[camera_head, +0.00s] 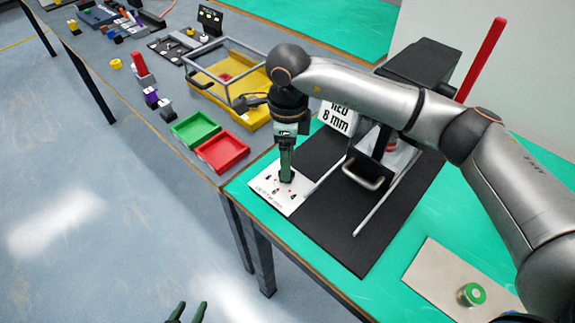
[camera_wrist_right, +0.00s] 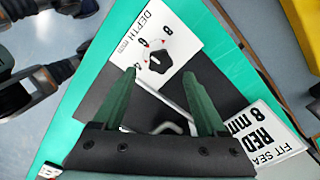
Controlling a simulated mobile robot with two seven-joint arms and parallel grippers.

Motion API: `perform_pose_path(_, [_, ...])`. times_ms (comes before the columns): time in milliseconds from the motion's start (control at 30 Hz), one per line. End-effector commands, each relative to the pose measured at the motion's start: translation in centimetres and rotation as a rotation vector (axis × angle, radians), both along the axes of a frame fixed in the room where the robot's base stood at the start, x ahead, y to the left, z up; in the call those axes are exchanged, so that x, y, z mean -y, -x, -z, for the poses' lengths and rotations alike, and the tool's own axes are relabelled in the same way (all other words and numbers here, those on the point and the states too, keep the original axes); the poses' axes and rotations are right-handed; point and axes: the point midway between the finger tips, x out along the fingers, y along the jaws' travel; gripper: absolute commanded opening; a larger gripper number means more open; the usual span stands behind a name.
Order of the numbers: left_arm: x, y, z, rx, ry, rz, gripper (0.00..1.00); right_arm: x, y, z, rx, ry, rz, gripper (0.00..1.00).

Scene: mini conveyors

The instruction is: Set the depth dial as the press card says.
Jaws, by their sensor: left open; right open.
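The depth dial's white plate (camera_head: 283,196) lies at the front of the press; its numbers show, but the knob is hidden by my right gripper. In the right wrist view the black knob (camera_wrist_right: 158,88) appears between my right gripper's (camera_wrist_right: 158,68) open green fingers; I cannot tell contact or the pointer's exact direction. Numbers 4, 6 and 8 are printed around the knob. The press card (camera_head: 339,116) reads RED 8 mm; it also shows in the right wrist view (camera_wrist_right: 262,135). My left gripper (camera_head: 187,311) is open, empty and low at the bottom edge.
The press (camera_head: 420,70) has a metal handle (camera_head: 365,176) and a red lever (camera_head: 482,58). A green button (camera_head: 472,293) sits on a plate to the right. Green (camera_head: 194,128) and red (camera_head: 222,151) trays and a yellow bin (camera_head: 252,113) stand on the neighbouring table.

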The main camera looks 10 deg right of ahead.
Motion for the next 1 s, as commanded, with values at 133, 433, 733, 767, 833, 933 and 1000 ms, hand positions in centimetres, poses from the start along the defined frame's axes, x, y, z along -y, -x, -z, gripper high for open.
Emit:
perform_pose_path(133, [-0.2,0.1,0.0,-0.003,-0.003,-0.003,0.5,0.0,0.1,2.3,-0.003,0.0,0.0,0.75])
perform_pose_path(433, [-0.3,0.2,0.0,-0.006,-0.004,-0.004,0.5,0.0,0.0,3.8,0.0,-0.001,-0.001,0.75])
perform_pose_path(733, [-0.3,0.2,0.1,-0.007,-0.005,-0.005,0.5,-0.1,0.0,3.8,-0.001,-0.001,-0.001,0.61])
perform_pose_path(767, [-0.3,0.3,0.1,-0.008,-0.005,-0.005,0.5,-0.1,0.0,3.8,-0.001,-0.001,-0.001,0.58])
perform_pose_path(833, [-0.3,0.3,0.1,-0.008,-0.005,-0.005,0.5,-0.1,0.0,3.8,-0.001,-0.001,-0.001,0.5])
perform_pose_path(933, [-0.3,0.3,0.1,-0.009,-0.005,-0.005,0.5,-0.1,0.0,3.8,-0.001,-0.001,-0.001,0.39])
perform_pose_path(1000, [-0.3,0.3,0.1,-0.009,-0.005,-0.005,0.5,-0.1,0.0,3.8,0.0,-0.002,-0.001,0.31])
